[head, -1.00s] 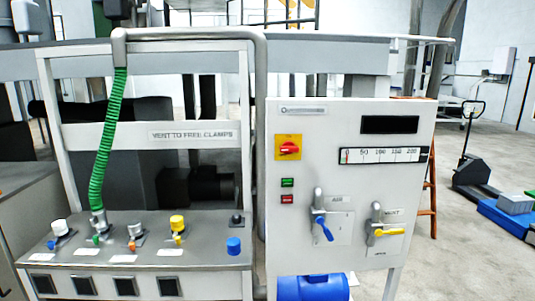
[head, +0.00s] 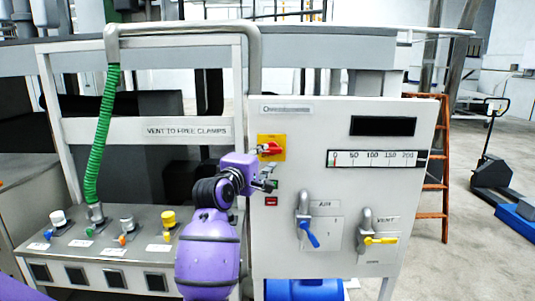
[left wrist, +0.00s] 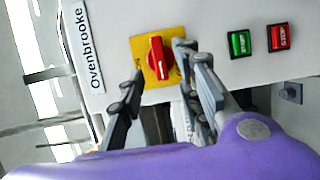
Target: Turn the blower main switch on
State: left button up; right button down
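The main switch, a red rotary handle (head: 270,149) on a yellow plate (head: 264,140), is at the upper left of the white panel. Its handle lies roughly horizontal in the head view. The red handle also shows in the left wrist view (left wrist: 156,57). My left gripper (head: 268,179) is in front of the panel, just below the switch in the head view. In the left wrist view my left gripper's fingers (left wrist: 160,62) are spread, one to each side of the handle. Contact with the handle cannot be told. My right gripper is not in view.
A green button (left wrist: 239,43) and a red stop button (left wrist: 281,37) sit near the switch. The panel has a blue-handled AIR valve (head: 309,233) and a yellow-handled VENT valve (head: 380,240). A valve bench with a green hose (head: 103,140) stands at left.

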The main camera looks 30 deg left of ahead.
aim_at(270, 151)
pick_arm(q)
jog(key=w, duration=0.4)
jog(key=shift+w+a, duration=0.3)
jog(key=shift+w, duration=0.1)
jog(key=shift+c, duration=0.5)
jog(key=c, duration=0.6)
jog(key=shift+r, duration=0.1)
grip_shut()
